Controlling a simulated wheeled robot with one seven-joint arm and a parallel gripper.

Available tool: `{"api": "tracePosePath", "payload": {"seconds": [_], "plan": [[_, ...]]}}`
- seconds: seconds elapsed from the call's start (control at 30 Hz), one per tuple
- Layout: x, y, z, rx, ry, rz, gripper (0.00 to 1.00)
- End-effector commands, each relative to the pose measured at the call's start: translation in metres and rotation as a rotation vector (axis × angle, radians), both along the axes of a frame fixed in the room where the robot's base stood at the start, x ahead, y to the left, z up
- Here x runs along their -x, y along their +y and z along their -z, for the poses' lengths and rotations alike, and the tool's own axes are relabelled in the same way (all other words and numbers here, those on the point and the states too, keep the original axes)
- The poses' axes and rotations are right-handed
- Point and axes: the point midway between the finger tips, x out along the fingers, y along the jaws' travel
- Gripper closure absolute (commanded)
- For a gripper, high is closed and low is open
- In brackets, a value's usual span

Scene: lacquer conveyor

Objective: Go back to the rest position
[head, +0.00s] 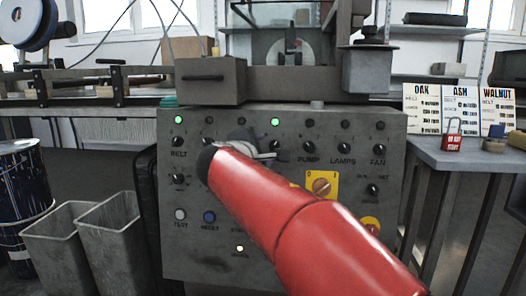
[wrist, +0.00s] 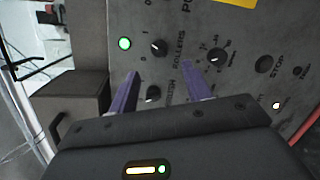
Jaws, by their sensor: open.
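My gripper (wrist: 161,70) is open, with two purple fingers spread in front of the grey control panel (wrist: 235,20). In the wrist view, the brush knob (wrist: 153,93) shows between the fingers and the rollers knob (wrist: 158,48) lies just beyond the tips. Nothing is held; I cannot tell whether a finger touches the panel. In the head view, my red arm reaches up and left across the panel (head: 215,255) and hides its middle, and most of the gripper is hidden behind the arm's end.
The panel has several knobs, lit green lamps (head: 275,121) and a yellow-plated switch (head: 322,186). A grey box (head: 211,80) juts out above it. Two grey bins (head: 62,235) stand at left beside a drum (head: 22,190). A side table (head: 460,155) with a red padlock (head: 452,141) stands right.

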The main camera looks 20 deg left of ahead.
Motion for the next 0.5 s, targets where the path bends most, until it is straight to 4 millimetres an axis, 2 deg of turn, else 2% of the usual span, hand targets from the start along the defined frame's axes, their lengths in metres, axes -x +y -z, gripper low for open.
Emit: {"api": "tracePosePath", "payload": {"seconds": [0.27,0.33,0.37,0.43,0.47,0.5], "plan": [[0.0,0.0,0.0,0.0,0.0,0.0,0.51],[-0.001,-0.005,-0.001,-0.008,0.007,0.006,0.51],[-0.002,-0.011,-0.002,-0.016,0.014,0.015,0.51],[-0.006,-0.034,-0.004,-0.053,0.046,0.048,0.51],[-0.007,-0.048,-0.004,-0.077,0.068,0.068,0.51],[-0.008,-0.071,-0.005,-0.117,0.101,0.103,0.51]]}}
